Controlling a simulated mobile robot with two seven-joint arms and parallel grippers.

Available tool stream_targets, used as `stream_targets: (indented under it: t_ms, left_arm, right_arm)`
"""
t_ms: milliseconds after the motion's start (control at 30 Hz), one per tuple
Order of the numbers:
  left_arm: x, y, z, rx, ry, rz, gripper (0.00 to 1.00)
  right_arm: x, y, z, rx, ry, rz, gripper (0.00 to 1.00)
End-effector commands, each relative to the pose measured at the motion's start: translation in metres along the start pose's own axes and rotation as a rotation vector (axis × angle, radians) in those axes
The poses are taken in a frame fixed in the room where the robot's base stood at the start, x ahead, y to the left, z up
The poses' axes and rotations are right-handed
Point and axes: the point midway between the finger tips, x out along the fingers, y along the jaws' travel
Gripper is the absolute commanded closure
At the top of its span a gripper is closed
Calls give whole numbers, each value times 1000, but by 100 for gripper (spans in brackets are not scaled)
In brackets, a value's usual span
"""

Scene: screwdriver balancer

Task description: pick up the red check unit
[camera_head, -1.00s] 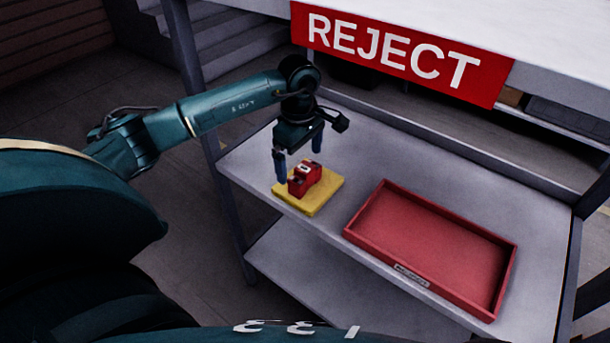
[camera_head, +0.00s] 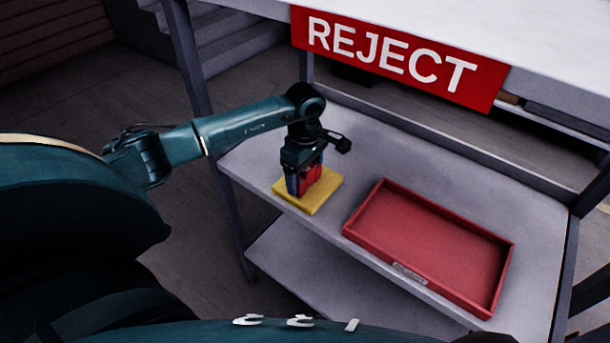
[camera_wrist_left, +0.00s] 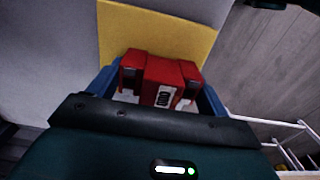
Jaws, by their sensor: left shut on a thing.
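The red check unit (camera_head: 311,177) is at the yellow pad (camera_head: 327,194) on the left part of the grey shelf. My left gripper (camera_head: 304,183) points down over the pad with its blue fingers on either side of the unit, shut on it. In the left wrist view the red unit (camera_wrist_left: 160,78) sits between the two fingers, with the yellow pad (camera_wrist_left: 150,30) behind it. I cannot tell whether the unit still touches the pad. My right gripper is not in view.
An empty red tray (camera_head: 430,250) lies on the shelf (camera_head: 375,160) to the right of the pad. A red REJECT sign (camera_head: 398,57) hangs from the upper shelf edge above. Grey posts (camera_head: 187,60) stand at the shelf's corners.

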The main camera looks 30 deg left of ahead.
Motion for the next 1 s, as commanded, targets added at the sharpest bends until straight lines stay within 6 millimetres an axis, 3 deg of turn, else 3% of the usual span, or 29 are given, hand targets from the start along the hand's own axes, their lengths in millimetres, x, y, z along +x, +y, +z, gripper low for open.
stream_targets:
  t_ms: [267,567,1000]
  left_arm:
    - [0,0,0,0,0,0,48]
    - [-5,1,0,0,0,3,49]
    - [-83,1,0,0,0,4,49]
  right_arm:
    - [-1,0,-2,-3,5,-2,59]
    - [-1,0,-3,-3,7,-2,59]
    - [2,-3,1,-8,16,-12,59]
